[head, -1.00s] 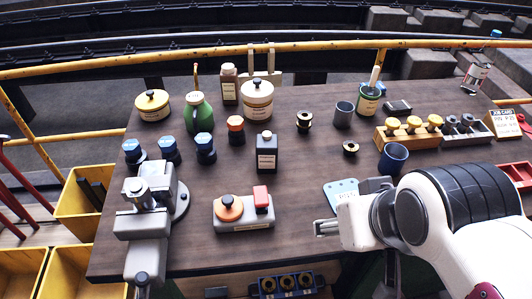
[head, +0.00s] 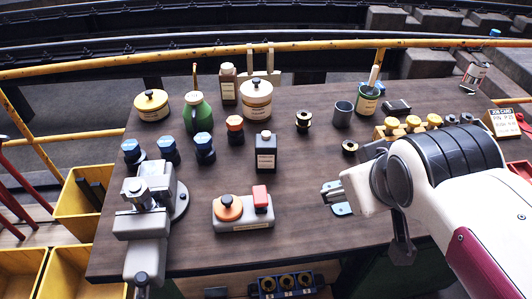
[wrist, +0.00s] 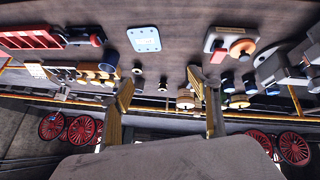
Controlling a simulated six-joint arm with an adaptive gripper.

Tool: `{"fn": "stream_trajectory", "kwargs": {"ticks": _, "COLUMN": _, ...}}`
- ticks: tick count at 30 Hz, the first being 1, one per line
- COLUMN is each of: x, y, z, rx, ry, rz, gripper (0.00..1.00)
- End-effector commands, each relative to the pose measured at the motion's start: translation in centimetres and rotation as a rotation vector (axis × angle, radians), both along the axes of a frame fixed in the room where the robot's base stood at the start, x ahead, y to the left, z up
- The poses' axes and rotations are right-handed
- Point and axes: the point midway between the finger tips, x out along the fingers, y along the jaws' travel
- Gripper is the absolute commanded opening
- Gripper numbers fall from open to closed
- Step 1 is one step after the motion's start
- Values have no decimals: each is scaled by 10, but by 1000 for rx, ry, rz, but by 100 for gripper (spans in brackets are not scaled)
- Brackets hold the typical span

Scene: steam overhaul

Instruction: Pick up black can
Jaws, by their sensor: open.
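The black can (head: 266,151) is a squarish dark container with a pale label and a small cap. It stands upright near the middle of the wooden table in the head view. My gripper (head: 329,195) is apart from it, to its right and nearer the front edge. The gripper is open, and nothing shows between its fingers. Both spread fingers also show in the wrist view (wrist: 160,88). I cannot clearly make out the black can in the wrist view.
A grey box with an orange knob and red button (head: 243,210) stands in front of the can. Blue-capped jars (head: 204,148) and an orange-capped jar (head: 235,129) stand left. Bare tabletop (head: 300,170) lies between gripper and can.

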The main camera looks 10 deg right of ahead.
Motion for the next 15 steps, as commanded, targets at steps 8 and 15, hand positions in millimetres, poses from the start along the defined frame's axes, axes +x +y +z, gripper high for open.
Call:
{"fn": "stream_trajectory", "kwargs": {"ticks": 8, "x": 85, "y": -37, "z": 41, "rx": -334, "ry": -117, "rz": 235, "gripper": 61}}
{"fn": "stream_trajectory", "kwargs": {"ticks": 15, "x": 156, "y": -55, "z": 73, "rx": -636, "ry": -193, "rz": 467, "gripper": 61}}
